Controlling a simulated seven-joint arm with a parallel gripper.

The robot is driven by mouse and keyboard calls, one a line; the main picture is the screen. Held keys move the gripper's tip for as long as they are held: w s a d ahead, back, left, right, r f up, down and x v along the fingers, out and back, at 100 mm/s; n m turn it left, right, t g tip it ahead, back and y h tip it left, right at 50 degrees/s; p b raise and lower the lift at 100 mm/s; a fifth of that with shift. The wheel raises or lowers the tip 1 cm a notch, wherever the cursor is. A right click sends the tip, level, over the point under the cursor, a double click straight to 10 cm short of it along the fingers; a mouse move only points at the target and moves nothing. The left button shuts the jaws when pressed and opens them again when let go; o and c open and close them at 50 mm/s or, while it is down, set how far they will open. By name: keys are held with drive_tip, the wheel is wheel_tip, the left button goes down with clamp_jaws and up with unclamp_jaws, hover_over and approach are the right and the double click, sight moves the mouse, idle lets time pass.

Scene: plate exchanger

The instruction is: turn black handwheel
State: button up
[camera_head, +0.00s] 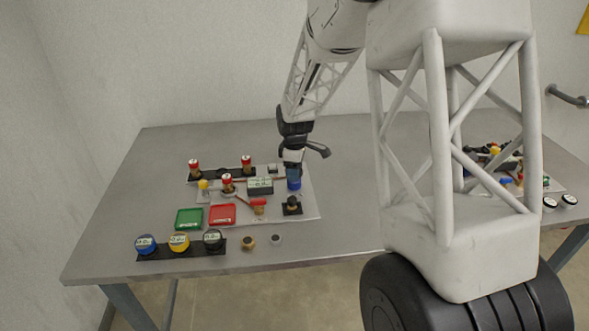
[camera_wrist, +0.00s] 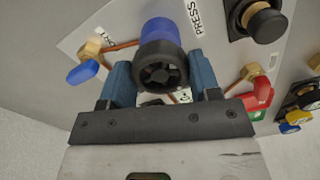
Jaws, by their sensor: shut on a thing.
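The black handwheel (camera_wrist: 160,66) is a spoked wheel on the end of a blue cylindrical body (camera_wrist: 161,31), in the upper middle of the wrist view. My gripper (camera_wrist: 160,75) has its two blue fingers on either side of the handwheel and is shut on it. In the head view my gripper (camera_head: 293,168) points down at the right back part of a light panel (camera_head: 305,180). Blue shows at its tip there, and the handwheel itself cannot be made out in that view.
A black knob (camera_head: 291,205) stands just in front of my gripper. Red-topped valves (camera_head: 246,163) and a display box (camera_head: 260,186) are to the left. Green (camera_head: 189,219) and red (camera_head: 222,214) trays lie in front, near a gauge rack (camera_head: 165,255). The table's left side is clear.

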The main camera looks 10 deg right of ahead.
drive_tip(key=shift+m, duration=0.3)
drive_tip(key=m, duration=1.2)
drive_tip(key=shift+m, duration=0.3)
drive_tip(key=m, duration=0.4)
drive_tip(key=shift+m, duration=0.4)
drive_tip(key=o, duration=0.9)
drive_tip(key=shift+r, duration=0.1)
